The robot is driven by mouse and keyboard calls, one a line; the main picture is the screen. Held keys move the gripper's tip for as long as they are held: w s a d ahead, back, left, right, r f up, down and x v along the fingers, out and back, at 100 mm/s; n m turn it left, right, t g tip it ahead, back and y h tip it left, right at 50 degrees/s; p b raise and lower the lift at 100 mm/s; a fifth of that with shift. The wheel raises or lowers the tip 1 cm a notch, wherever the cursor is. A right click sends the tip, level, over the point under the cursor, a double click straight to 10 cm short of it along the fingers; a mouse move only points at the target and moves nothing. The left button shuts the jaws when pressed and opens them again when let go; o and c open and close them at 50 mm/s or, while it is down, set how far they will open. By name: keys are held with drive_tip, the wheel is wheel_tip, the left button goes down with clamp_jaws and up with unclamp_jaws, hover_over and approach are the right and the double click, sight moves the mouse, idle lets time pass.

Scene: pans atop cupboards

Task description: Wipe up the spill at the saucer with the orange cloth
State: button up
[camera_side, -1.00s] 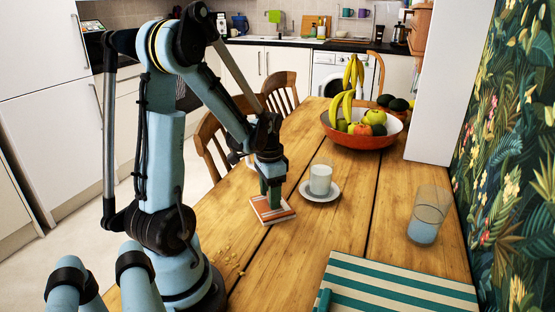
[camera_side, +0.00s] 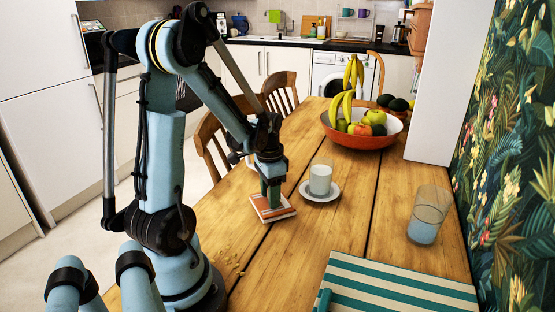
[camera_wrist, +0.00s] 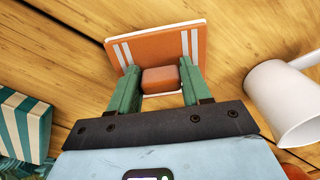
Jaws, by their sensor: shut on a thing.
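The orange cloth (camera_side: 273,213) has white stripes and pale edges and lies flat, at or just above the wooden table. It also shows in the wrist view (camera_wrist: 150,42). My gripper (camera_side: 271,190) points down on it. Its green fingers (camera_wrist: 155,88) are shut on a raised orange block-like part of the cloth. The white saucer (camera_side: 322,197) stands just right of the cloth, with a glass of milk (camera_side: 320,180) upright on it. The saucer is not visible in the wrist view. I cannot make out a spill beside it.
A white mug (camera_wrist: 282,105) stands near my gripper and is mostly hidden in the side view. A fruit bowl (camera_side: 362,141) is at the back. A tumbler (camera_side: 428,218) and a striped teal mat (camera_side: 395,290) are at right. Crumbs (camera_side: 232,262) lie at the front left.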

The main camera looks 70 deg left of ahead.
drive_tip(key=shift+r, duration=2.05)
drive_tip(key=w+d+r, duration=0.3)
drive_tip(key=d+r, duration=0.2)
drive_tip(key=d, duration=0.5)
drive_tip(key=w+d+r, duration=0.4)
drive_tip(key=d+r, duration=0.2)
drive_tip(key=d, duration=0.5)
drive_tip(key=shift+w+r, duration=0.25)
drive_tip(key=shift+r, duration=0.05)
